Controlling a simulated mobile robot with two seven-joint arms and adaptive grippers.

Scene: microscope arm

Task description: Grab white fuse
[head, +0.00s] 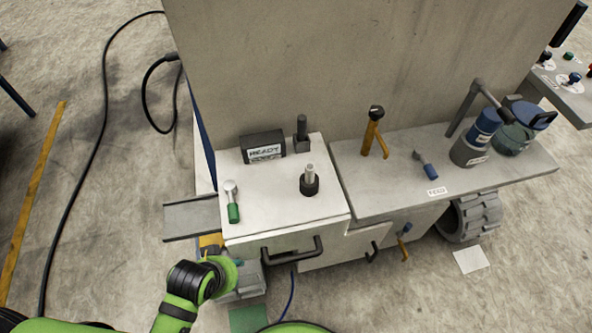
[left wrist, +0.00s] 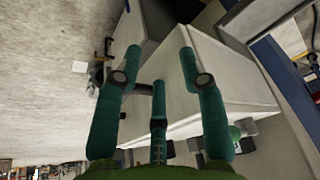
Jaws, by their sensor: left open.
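A pale, upright cylinder in a black round socket (head: 309,181) stands on the white cabinet top; it looks like the white fuse, though no label shows. My left gripper (head: 224,274) is low in front of the cabinet's left part, below the top and well apart from the cylinder. Its fingertips are hard to make out in the head view. In the left wrist view, the left gripper (left wrist: 159,68) has its teal fingers spread with nothing between them, facing the pale cabinet (left wrist: 215,75). The fuse cannot be made out there. My right gripper is not in view.
On the cabinet top are a READY box (head: 263,147), a black post (head: 302,134) and a green-handled tool (head: 233,204). A dark drawer handle (head: 293,252) sticks out in front. The grey bench (head: 385,190) at right holds tools and canisters.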

